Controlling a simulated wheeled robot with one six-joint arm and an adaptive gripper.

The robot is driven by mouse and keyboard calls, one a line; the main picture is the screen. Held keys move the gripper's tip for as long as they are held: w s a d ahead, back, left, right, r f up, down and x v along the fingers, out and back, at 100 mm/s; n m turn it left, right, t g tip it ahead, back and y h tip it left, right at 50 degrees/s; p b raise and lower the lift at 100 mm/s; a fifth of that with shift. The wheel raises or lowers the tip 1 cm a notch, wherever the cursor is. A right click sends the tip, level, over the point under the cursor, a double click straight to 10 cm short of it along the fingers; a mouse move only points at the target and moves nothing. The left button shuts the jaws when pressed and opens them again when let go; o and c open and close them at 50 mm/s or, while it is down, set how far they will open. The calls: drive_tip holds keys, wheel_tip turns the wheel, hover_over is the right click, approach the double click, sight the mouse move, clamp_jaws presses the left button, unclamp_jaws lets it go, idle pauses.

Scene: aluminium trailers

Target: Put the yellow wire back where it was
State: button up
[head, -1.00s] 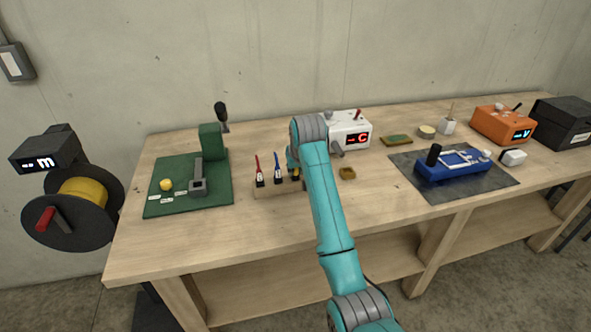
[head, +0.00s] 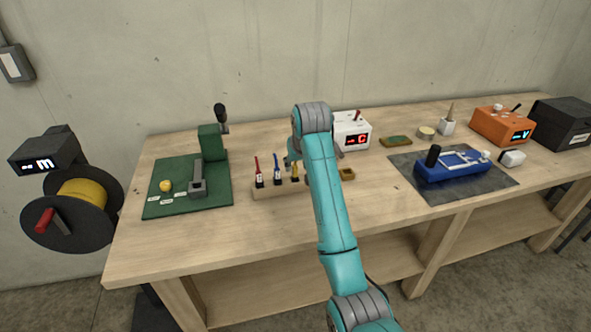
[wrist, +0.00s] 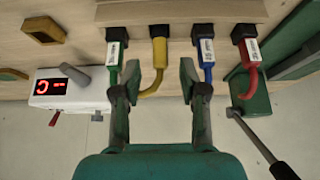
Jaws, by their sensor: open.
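The yellow wire (head: 295,171) stands in the wooden rack (head: 265,193), to the right of the blue wire. In the wrist view, the yellow wire (wrist: 159,52) sits between the green wire (wrist: 113,50) and the blue wire (wrist: 207,55), and its end bends to the left. My gripper (wrist: 158,72) is open, with its two fingers apart on either side of the yellow wire in this view. I cannot tell how much gap lies between them and it. In the head view, my gripper (head: 291,160) is just above the rack, partly hidden by my arm.
A red wire (head: 259,173) and a blue wire (head: 277,169) stand in the rack. A green press (head: 210,145) is at left, a white box with a red display (head: 352,128) behind. The front table edge is clear.

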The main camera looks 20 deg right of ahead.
drive_tip(key=v, duration=0.7)
